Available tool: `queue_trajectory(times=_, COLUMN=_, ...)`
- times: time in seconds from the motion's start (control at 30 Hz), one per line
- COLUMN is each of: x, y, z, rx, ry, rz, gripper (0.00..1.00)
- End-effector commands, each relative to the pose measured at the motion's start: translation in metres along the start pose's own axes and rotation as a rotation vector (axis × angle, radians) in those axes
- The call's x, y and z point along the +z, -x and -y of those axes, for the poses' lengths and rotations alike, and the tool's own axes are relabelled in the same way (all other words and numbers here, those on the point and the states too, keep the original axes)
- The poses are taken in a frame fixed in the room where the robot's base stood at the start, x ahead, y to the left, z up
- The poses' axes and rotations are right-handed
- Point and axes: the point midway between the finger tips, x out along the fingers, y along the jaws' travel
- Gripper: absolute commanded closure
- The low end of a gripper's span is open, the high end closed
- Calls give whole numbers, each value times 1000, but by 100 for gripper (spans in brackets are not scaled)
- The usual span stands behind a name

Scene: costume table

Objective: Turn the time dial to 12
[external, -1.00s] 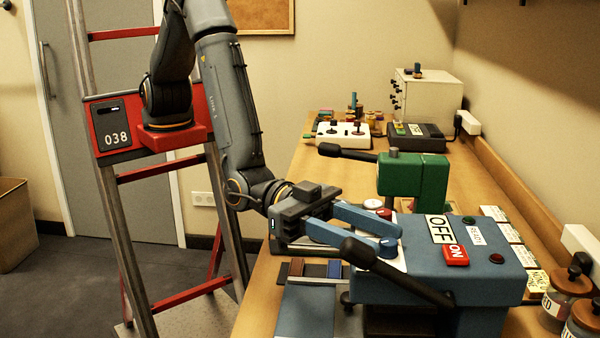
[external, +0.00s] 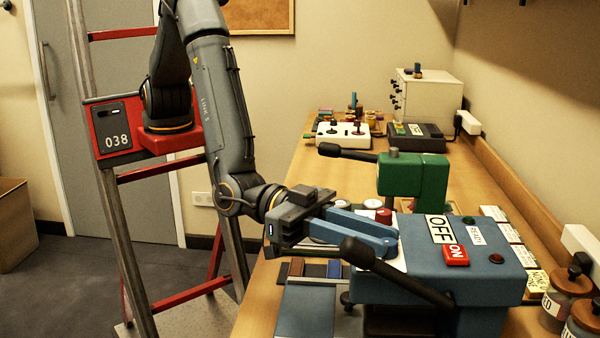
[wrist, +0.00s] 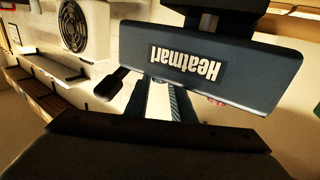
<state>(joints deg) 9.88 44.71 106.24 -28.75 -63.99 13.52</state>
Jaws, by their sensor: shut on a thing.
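The blue heat press (external: 470,275) stands on the table, with a sloped white dial plate (external: 398,264) on its side towards my arm. My gripper (external: 393,241) is at that plate, its two long blue fingers close together. They are shut on the time dial, which the fingers hide, so its pointer and setting cannot be read. A second, red-topped dial (external: 383,215) shows just behind the fingers. In the wrist view the press head (wrist: 205,68) bears an upside-down label, and my fingers (wrist: 160,82) reach towards it.
The press's long black-gripped lever (external: 400,275) passes close in front of my fingers. A green press (external: 412,174) with a black handle stands just behind. Jars (external: 562,300) stand at the right. The table between the green press and the white switch box (external: 342,134) is partly clear.

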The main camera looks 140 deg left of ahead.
Motion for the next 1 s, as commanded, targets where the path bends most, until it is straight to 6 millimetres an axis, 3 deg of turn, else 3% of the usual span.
queue_trajectory(times=0.6, x=2, y=-5, z=-16, rx=-509, ry=3, rz=-2, gripper=100)
queue_trajectory(times=1.0, x=1, y=-8, z=-20, rx=-722, ry=1, rz=-1, gripper=100)
